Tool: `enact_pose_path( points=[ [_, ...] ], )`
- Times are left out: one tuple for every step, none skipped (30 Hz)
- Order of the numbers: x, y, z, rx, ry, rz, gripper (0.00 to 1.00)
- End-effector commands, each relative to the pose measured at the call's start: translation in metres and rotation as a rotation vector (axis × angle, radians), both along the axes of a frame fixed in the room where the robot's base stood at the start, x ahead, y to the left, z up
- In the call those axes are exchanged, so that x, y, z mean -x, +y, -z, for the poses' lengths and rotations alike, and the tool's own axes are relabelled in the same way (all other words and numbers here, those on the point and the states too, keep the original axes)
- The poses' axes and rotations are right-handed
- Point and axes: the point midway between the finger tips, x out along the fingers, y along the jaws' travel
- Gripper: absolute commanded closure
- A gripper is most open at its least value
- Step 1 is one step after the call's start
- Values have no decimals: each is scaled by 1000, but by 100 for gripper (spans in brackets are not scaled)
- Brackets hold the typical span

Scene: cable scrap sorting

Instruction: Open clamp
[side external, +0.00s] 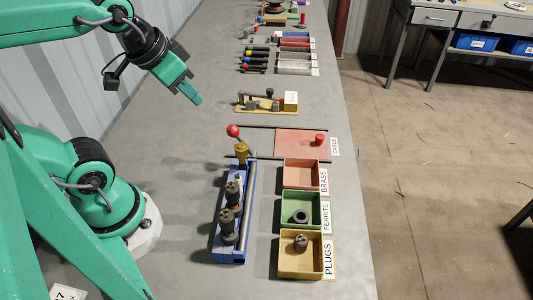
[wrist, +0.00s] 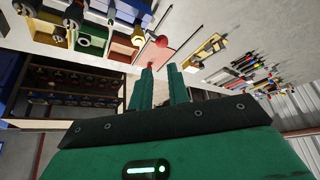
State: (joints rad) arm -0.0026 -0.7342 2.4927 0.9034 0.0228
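A blue fixture (side external: 234,215) stands on the bench with two dark cylindrical pieces (side external: 231,208) upright on it. At its far end is a brass-coloured clamp post (side external: 241,152) with a lever ending in a red ball (side external: 233,131), which points up and left. The red ball also shows in the wrist view (wrist: 161,41). Whether the clamp grips anything is too small to tell. My gripper (side external: 195,97) is in the air, beyond and left of the lever, touching nothing. In the wrist view its two fingers (wrist: 160,70) stand apart with nothing between them.
Right of the fixture are brass (side external: 302,174), green (side external: 289,212) and yellow (side external: 284,262) trays, the latter two holding dark parts. A reddish cable mat (side external: 290,142) lies beyond, then a yellow-based device (side external: 259,103). Bench left of the fixture is clear.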

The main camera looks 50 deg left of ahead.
Motion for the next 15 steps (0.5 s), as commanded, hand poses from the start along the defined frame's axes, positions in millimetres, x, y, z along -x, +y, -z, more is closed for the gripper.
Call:
enact_pose_path(
  points=[
    [-2, 1, 1, -8, 12, 12, 93],
    [-3, 1, 2, -13, 20, 22, 98],
    [-5, 2, 3, -23, 32, 38, 100],
    [-6, 2, 4, -30, 44, 52, 100],
    [-8, 3, 5, -38, 56, 69, 100],
    [-10, 4, 7, -52, 74, 94, 100],
    [-12, 4, 8, -60, 88, 114, 100],
    [-15, 5, 10, -71, 104, 136, 100],
    [-18, 6, 12, -84, 126, 168, 100],
    [-21, 7, 14, -94, 142, 193, 100],
    [-23, 8, 16, -104, 161, 219, 100],
    [-26, 10, 19, -116, 185, 255, 100],
    [-29, 11, 21, -125, 203, 283, 100],
    [-32, 12, 23, -133, 220, 310, 100],
    [-35, 13, 27, -142, 243, 346, 100]
  ],
)
